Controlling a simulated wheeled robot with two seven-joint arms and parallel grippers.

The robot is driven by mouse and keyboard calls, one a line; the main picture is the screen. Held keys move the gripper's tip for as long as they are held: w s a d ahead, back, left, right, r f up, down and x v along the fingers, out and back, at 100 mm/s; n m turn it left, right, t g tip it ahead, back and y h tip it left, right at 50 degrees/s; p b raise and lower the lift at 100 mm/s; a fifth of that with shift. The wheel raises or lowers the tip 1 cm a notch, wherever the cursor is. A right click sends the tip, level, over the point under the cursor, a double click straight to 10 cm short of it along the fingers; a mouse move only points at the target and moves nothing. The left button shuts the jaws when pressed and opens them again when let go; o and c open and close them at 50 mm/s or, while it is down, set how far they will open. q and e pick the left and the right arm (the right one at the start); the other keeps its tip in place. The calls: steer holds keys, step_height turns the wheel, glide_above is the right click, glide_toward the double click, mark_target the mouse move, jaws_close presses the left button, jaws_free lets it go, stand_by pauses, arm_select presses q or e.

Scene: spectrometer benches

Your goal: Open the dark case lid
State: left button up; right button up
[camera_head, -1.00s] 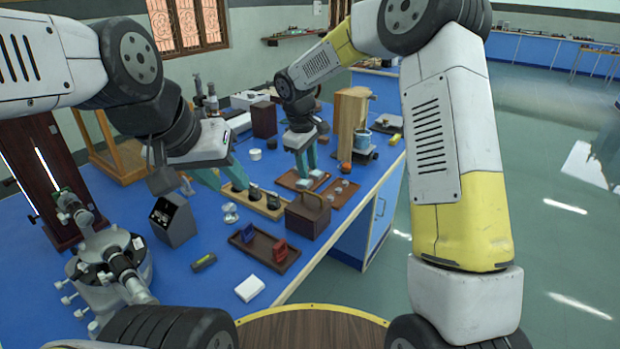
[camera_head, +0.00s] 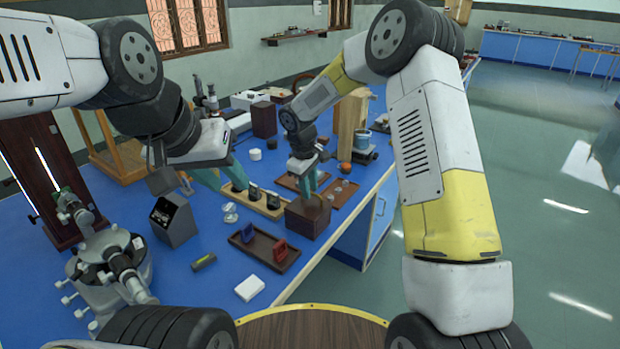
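The dark brown case (camera_head: 307,221) stands near the right edge of the blue bench, and its lid looks closed. My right gripper (camera_head: 309,191) points down at the top of the case, with its teal fingertips at the lid's handle area. The fingers hide the handle, and I cannot tell whether they touch it or grip it. My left gripper (camera_head: 224,180) is open and empty, with its teal fingers apart, behind the dark grey box and beside the wooden block.
A tray with a blue and a red piece (camera_head: 264,251) lies in front of the case. A wooden block with black pieces (camera_head: 263,206) is to its left, and a brown tray (camera_head: 341,193) is behind it. A white block (camera_head: 249,288) lies near the bench edge.

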jaws_close()
stand_by(1.2)
